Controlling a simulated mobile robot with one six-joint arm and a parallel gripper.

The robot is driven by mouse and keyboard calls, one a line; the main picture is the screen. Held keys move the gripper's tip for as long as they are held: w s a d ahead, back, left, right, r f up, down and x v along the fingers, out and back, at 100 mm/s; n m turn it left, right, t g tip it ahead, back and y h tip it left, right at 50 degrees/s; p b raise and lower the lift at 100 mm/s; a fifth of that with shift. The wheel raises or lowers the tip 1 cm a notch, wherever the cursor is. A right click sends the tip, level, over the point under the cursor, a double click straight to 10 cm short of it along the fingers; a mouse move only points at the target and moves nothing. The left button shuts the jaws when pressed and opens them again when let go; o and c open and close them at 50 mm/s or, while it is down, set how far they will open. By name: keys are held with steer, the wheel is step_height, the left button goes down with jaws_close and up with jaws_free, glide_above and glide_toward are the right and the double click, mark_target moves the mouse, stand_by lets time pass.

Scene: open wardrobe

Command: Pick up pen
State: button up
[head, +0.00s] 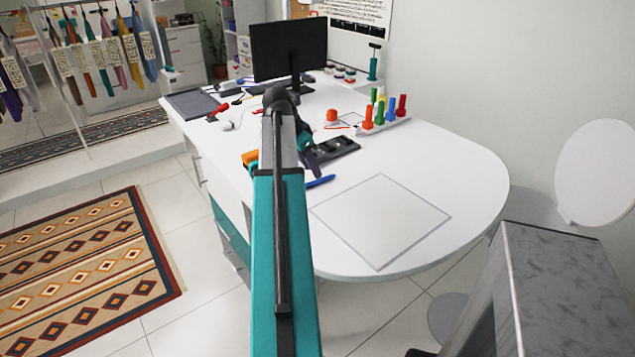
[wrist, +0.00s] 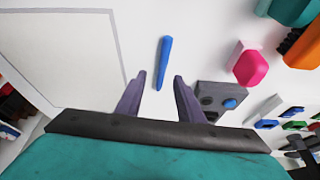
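A blue pen (wrist: 163,62) lies on the white desk and shows in the wrist view just ahead of the gap between my fingers. In the head view the pen (head: 320,181) lies just right of my arm, near the grey-outlined square. My gripper (wrist: 155,95) is open and empty in the wrist view, its two dark purple fingers spread apart. The fingers point toward the pen, and the near end of the pen lies between their tips in the picture. The height of the fingers above the desk is hard to tell. In the head view my arm partly hides the gripper (head: 315,165).
A dark tray (head: 335,151) lies right beside the pen. An orange object (head: 250,158) sits left of my arm. A rack with colored pegs (head: 383,124) and a monitor (head: 288,52) stand farther back. The square panel area (head: 380,220) is bare.

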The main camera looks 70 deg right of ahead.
mark_target(315, 181)
steer(key=shift+p+x, duration=0.5)
steer(key=shift+x, duration=1.9)
steer(key=shift+w, duration=0.15)
jaws_close()
